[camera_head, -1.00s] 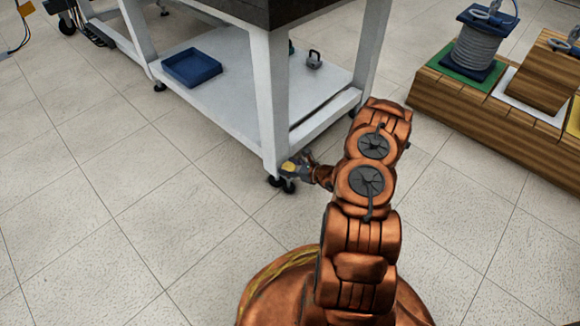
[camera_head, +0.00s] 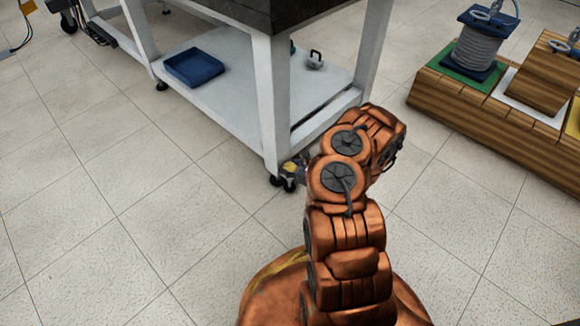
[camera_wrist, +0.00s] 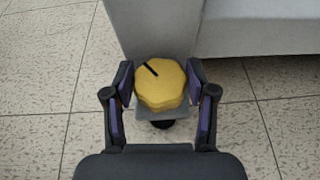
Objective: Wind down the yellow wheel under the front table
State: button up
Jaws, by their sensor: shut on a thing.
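The yellow wheel (camera_wrist: 160,84) sits low at the corner leg of the white table (camera_head: 268,105), with a black line on its face. In the wrist view it lies between the two fingers of my gripper (camera_wrist: 160,95), which are shut on its sides. The black line points to the upper left. In the head view, a small yellow patch of the wheel (camera_head: 289,167) shows beside the foot of the leg. My arm hides most of the gripper there. A dark caster (camera_head: 284,184) stands under the leg.
A blue tray (camera_head: 193,68) and a small padlock-shaped weight (camera_head: 315,59) rest on the table's lower shelf. A wooden rack (camera_head: 490,118) with a cable spool (camera_head: 478,45) stands at the right.

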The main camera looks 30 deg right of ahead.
jog(key=shift+s+d+f+m+h, duration=0.2)
jog(key=shift+d+m+h, duration=0.1)
jog(key=shift+m+h, duration=0.2)
jog(key=o, duration=1)
jog(key=shift+c, duration=0.2)
jog(key=shift+o, duration=1)
jog(key=shift+a, duration=0.25)
jog(key=shift+r, duration=0.1)
jog(key=v, duration=1.2)
